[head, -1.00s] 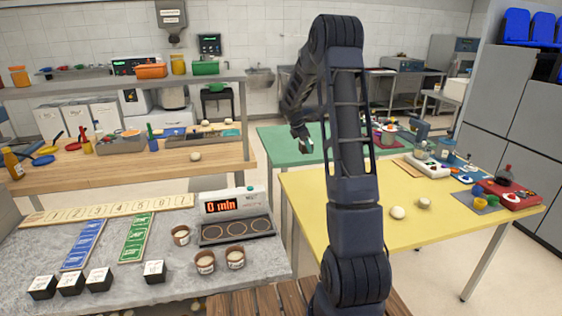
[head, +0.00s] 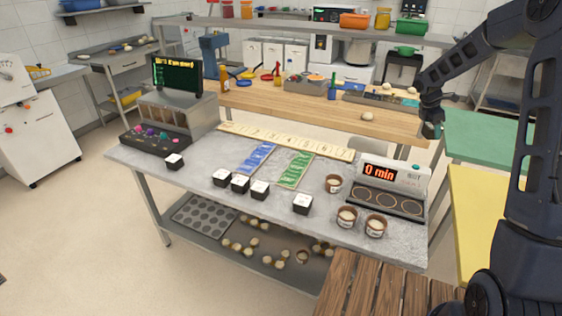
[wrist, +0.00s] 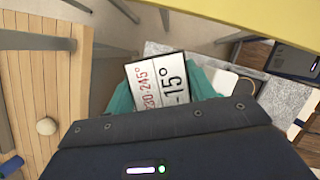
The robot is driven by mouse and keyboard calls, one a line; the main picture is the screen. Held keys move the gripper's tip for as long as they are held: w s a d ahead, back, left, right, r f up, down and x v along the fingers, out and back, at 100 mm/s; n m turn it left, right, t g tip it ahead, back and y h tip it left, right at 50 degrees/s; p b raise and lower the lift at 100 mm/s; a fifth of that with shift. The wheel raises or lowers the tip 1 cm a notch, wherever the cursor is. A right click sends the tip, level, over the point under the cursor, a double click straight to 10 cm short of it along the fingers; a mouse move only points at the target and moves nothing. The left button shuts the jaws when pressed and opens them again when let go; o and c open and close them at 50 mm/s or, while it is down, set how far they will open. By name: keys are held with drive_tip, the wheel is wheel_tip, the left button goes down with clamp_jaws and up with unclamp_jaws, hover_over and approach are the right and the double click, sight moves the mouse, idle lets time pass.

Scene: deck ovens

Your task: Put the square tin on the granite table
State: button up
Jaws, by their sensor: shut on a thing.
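My gripper (head: 432,127) hangs at the right in the head view, near the right end of the wooden counter and beyond the granite table. In the wrist view my gripper (wrist: 162,88) has teal fingers shut on a square tin (wrist: 160,84), dark-sided with a white top printed "230-245°" and "-15°". In the head view the held tin is too small to make out. The granite table (head: 205,160) stands in the middle of the head view, apart from the gripper. Several similar dark tins with white tops stand on it, one of them (head: 302,203) nearer its right part.
The granite table holds a blue board (head: 256,158), a green board (head: 295,170), a number strip (head: 285,139), brown pots (head: 347,217) and a "0 min" display unit (head: 385,172). Its front edge has bare patches. A wooden counter (head: 300,110) is behind; a green table (head: 490,140) is at right.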

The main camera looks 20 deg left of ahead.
drive_tip(key=s+a+n+t, duration=0.1)
drive_tip(key=s+a+n, duration=0.15)
drive_tip(key=a, duration=0.65)
drive_tip(key=s+a+n, duration=0.1)
drive_tip(key=s+a, duration=0.3)
drive_tip(key=a, duration=0.5)
drive_tip(key=n+t+y, duration=0.2)
drive_tip(key=n+y, duration=0.2)
drive_tip(key=n, duration=0.5)
hover_over(282, 200)
drive_tip(key=s, duration=0.1)
drive_tip(key=f, duration=1.9)
drive_tip(key=shift+s+f, duration=0.2)
drive_tip(key=shift+f, duration=0.15)
drive_tip(key=shift+f, duration=0.15)
drive_tip(key=o, duration=1.1)
drive_tip(key=shift+g, duration=0.3)
